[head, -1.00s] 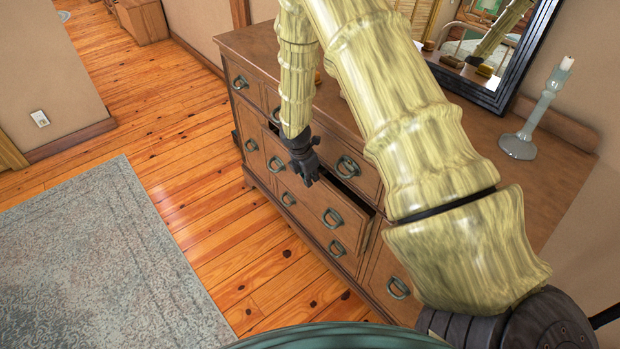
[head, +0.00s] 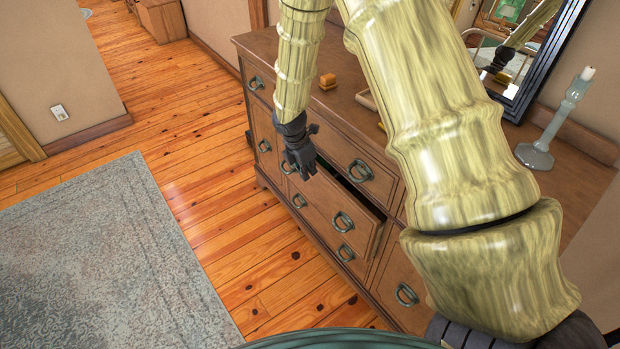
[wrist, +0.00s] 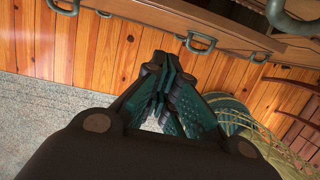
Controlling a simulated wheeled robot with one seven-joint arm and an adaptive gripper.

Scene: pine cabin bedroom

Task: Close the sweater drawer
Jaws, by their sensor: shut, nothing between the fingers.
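The dresser (head: 268,68) is brown wood with ring-shaped metal handles. One wide drawer (head: 322,207) in its middle row stands partly open, with a dark gap (head: 358,194) along its top edge. The contents cannot be made out. My gripper (head: 303,172) is shut and empty, over the left part of that drawer's front in the head view. Whether it touches the drawer cannot be told. In the wrist view my closed fingers (wrist: 166,68) point toward a drawer front with a handle (wrist: 200,43), apart from it in the picture.
A candlestick (head: 546,125), a mirror (head: 533,60) and a small yellow-brown object (head: 327,81) are on the dresser top. A grey-blue rug (head: 105,250) lies on the plank floor (head: 210,170) to the left. Floor beside the dresser is clear.

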